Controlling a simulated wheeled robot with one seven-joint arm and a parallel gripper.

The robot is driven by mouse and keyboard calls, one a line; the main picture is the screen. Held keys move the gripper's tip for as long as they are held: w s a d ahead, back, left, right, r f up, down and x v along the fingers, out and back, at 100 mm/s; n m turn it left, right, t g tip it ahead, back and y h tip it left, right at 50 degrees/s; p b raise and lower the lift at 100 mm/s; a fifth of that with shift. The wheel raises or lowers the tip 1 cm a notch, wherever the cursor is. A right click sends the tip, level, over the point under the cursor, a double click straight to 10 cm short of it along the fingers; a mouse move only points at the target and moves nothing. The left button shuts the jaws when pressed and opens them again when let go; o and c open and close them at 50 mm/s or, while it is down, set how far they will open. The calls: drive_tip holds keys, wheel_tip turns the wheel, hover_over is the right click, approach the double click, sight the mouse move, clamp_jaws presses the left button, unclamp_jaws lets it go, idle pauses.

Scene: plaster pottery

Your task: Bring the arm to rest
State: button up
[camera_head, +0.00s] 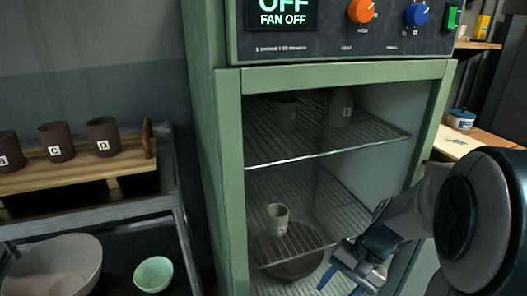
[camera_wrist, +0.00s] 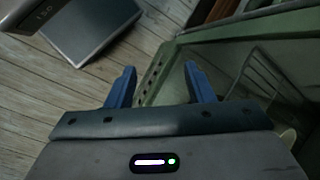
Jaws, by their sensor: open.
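My gripper (camera_head: 354,274) is in front of the lower right part of the open green cabinet (camera_head: 230,180). Its blue fingers stand apart with nothing between them, as the wrist view also shows (camera_wrist: 162,85). In the wrist view the cabinet's green frame edge (camera_wrist: 160,70) lies beyond the fingers, with plank floor to the left. My arm comes in from the right in the head view. I cannot tell whether the gripper touches the cabinet.
Inside the cabinet, a pale cup (camera_head: 277,219) and a brown bowl (camera_head: 290,268) are low down; dark pots (camera_head: 338,107) stand on the upper wire rack (camera_head: 300,148). Left, labelled brown cups (camera_head: 103,136) stand on a wooden board (camera_head: 80,170). Bowls (camera_head: 154,274) sit below. The panel reads FAN OFF (camera_head: 283,19).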

drive_tip(key=s+r+n+t+h+p, duration=0.2)
drive_tip(key=r+n+p, duration=0.1)
drive_tip(key=r, duration=0.5)
drive_tip(key=s+a+r+n+t+h+p, duration=0.1)
drive_tip(key=s+r+n+t+h+p, duration=0.1)
drive_tip(key=r+p, duration=0.3)
wheel_tip(320, 180, up, 4)
drive_tip(key=shift+s+r+n+h, duration=0.15)
drive_tip(key=shift+s+n+h, duration=0.45)
drive_tip(key=shift+s, duration=0.15)
